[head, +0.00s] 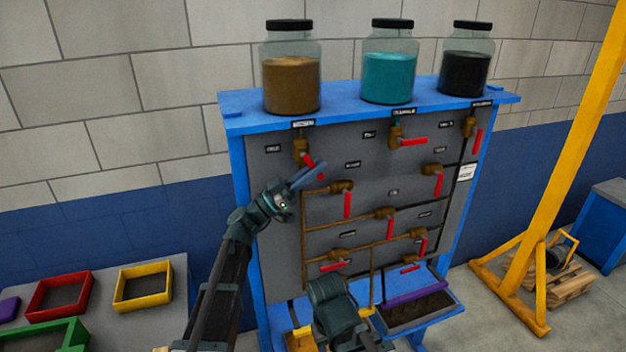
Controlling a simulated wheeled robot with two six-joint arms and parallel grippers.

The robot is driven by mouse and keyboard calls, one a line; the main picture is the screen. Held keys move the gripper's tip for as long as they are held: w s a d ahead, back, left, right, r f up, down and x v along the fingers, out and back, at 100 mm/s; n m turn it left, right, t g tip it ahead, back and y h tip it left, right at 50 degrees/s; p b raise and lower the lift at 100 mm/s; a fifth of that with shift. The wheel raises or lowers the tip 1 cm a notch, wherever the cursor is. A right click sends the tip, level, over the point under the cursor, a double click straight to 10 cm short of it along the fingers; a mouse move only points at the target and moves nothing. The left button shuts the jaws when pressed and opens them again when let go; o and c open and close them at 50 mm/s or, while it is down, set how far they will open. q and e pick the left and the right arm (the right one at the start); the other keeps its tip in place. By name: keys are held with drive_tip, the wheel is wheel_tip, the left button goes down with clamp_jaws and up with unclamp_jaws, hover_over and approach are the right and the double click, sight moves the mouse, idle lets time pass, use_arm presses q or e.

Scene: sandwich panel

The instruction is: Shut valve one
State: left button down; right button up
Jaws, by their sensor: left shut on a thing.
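The grey panel (275,245) in a blue frame carries several brass valves with red handles, joined by brown and dark pipes. The labels are too small to read, so I cannot tell which is valve one. My left gripper (312,172) is at the upper left valve (301,150), under the brown-filled jar. It is shut on that valve's red handle (309,160), which slants down to the right; the fingers hide part of it. My right arm shows low in front of the panel, but its gripper is not visible.
Jars with brown (291,85), teal (388,78) and black (465,72) contents stand on the panel's top shelf. Red (38,308), yellow (143,301) and green (72,332) trays lie at left. A yellow post (572,140) stands at right. A purple-edged bin (412,290) sits below the panel.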

use_arm(q)
drive_tip(key=shift+d+h, duration=0.1)
drive_tip(key=shift+h, duration=0.2)
drive_tip(key=c, duration=1.2)
unclamp_jaws()
drive_tip(key=shift+a+f+b, duration=0.3)
drive_tip(key=shift+a+b, duration=0.05)
drive_tip(key=shift+b, duration=0.15)
drive_tip(key=b+v, duration=0.7)
drive_tip(key=v, duration=0.6)
drive_tip(key=shift+s+r, duration=0.1)
